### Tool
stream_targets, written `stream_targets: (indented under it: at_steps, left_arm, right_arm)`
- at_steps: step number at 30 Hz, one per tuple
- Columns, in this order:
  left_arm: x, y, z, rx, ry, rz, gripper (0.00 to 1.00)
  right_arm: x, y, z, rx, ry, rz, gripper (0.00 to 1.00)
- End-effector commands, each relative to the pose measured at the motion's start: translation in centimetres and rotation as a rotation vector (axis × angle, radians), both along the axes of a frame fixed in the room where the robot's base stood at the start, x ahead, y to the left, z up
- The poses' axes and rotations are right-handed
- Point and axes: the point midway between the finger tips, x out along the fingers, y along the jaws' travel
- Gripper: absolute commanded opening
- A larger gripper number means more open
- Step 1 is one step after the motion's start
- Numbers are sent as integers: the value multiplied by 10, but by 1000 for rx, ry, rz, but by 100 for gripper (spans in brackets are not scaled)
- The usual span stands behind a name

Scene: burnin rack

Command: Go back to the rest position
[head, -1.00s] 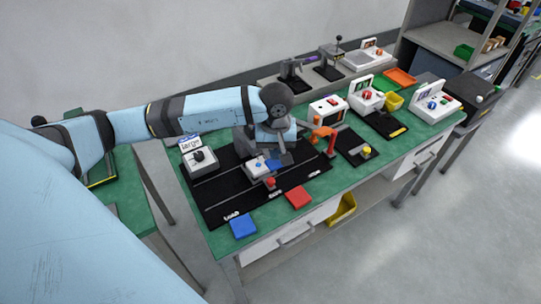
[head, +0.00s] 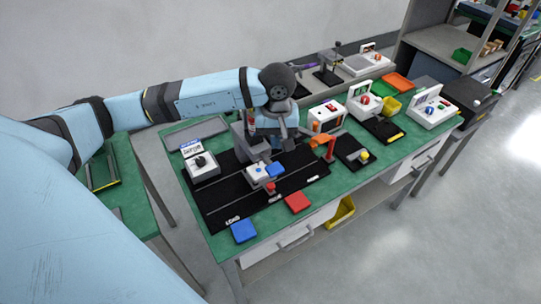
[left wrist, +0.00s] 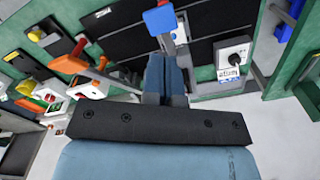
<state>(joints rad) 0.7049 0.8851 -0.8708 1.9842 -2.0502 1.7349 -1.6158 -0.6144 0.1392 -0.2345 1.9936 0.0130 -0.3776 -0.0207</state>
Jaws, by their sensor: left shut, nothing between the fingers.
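My left gripper (head: 289,144) hangs over the back of the black mat (head: 225,205) on the green bench, behind the small white fixture. In the left wrist view its fingers (left wrist: 165,72) are together with nothing between them. My left arm reaches across from the left. My right gripper is not in view.
A dial box (head: 203,167) stands left of the gripper. An orange-red clamp (head: 328,148) and a white box (head: 326,117) are close on its right. Blue (head: 244,231) and red (head: 298,202) pads lie along the front edge.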

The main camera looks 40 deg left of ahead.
Motion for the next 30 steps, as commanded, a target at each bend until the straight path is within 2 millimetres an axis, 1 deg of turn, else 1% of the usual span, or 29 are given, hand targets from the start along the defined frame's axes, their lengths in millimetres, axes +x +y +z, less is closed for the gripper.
stream_targets:
  at_steps: [14, 17, 20, 23, 24, 26, 27, 29, 30]
  left_arm:
    - [0, 0, 1, 0, 0, 0, 0]
    - [-2, -6, -2, -25, 8, 5, 0]
    - [-13, -32, -12, -143, 49, 42, 0]
    - [-36, -85, -25, -387, 154, 148, 0]
    - [-48, -112, -26, -518, 223, 219, 0]
    - [-67, -152, -22, -728, 358, 362, 0]
    - [-76, -174, -15, -859, 461, 470, 0]
    - [-85, -201, -2, -1042, 631, 648, 0]
    - [-88, -213, 8, -1151, 755, 776, 0]
  right_arm:
    - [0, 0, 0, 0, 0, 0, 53]
    - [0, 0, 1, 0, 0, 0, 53]
    - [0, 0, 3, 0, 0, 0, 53]
    - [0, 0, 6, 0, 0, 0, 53]
    - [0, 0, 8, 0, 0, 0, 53]
    - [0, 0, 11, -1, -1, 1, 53]
    - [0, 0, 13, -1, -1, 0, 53]
    - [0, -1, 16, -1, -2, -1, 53]
    - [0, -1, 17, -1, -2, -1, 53]
